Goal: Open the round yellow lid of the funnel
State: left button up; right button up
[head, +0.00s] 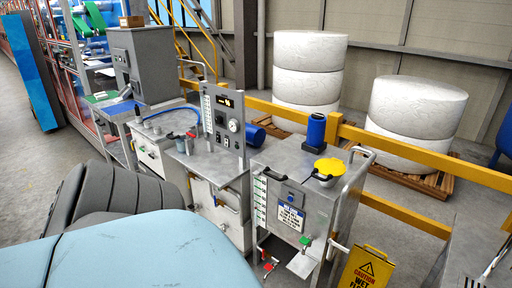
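The round yellow lid (331,166) lies roughly flat on top of a steel cabinet (283,158), right of the picture's middle. It looks shut. A small dark part shows at its front left edge.
A dark blue cylinder (315,131) stands just behind the lid. A bent metal handle (359,165) rises at its right. A yellow wet-floor sign (366,268) stands at the cabinet's right front. A yellow railing (425,170) runs behind. A control panel (224,114) stands left.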

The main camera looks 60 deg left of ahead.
aim_at(332, 167)
jog(key=u, duration=1.55)
